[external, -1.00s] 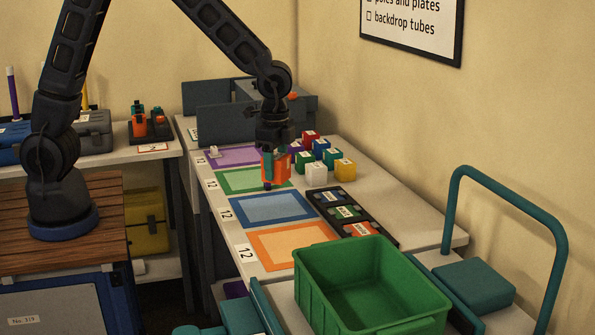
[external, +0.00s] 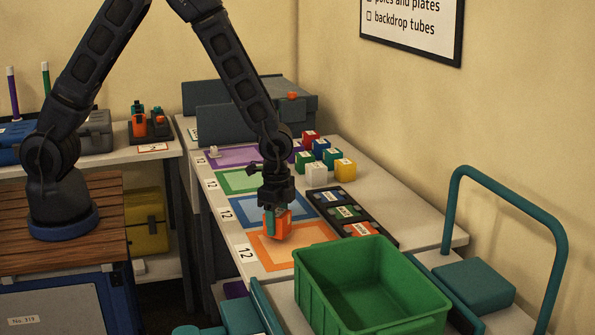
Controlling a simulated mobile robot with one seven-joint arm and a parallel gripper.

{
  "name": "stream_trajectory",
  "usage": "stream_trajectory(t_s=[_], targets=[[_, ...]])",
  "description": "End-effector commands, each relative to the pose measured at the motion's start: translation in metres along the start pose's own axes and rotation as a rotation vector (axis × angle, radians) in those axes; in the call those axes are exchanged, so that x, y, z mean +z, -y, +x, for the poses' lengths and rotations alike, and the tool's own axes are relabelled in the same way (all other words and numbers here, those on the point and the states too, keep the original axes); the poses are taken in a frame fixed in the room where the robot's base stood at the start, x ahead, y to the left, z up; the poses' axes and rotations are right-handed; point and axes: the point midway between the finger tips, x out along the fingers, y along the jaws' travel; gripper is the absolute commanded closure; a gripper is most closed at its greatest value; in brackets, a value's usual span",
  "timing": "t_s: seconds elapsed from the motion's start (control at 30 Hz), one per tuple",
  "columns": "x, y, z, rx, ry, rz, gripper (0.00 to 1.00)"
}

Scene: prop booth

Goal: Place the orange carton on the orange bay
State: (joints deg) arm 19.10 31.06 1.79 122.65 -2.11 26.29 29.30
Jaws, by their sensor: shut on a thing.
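The orange carton (external: 284,226) is held in my gripper (external: 271,223), which is shut on it. A teal finger shows on the carton's left side; the other finger is mostly hidden. The carton is over the far edge of the orange bay (external: 292,260), an orange-bordered rectangle near the front of the table. Whether the carton touches the surface cannot be told from this view.
The blue bay (external: 240,202) and green bay (external: 228,181) lie behind the orange one. A black tray (external: 337,194) with labelled slots is to the right. A green bin (external: 318,283) stands in front. Several coloured cubes (external: 345,169) sit at the back right.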

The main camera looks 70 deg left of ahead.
Motion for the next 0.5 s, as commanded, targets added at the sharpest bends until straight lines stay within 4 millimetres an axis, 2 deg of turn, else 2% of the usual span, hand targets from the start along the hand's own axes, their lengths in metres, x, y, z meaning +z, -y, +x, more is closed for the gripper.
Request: stream_trajectory(t_s=[0.1,0.5], targets=[[0.0003,-0.0002,0.0125,0.000,0.001,0.000,0.76],[0.0002,0.0000,0.0165,0.000,0.001,0.000,0.76]])
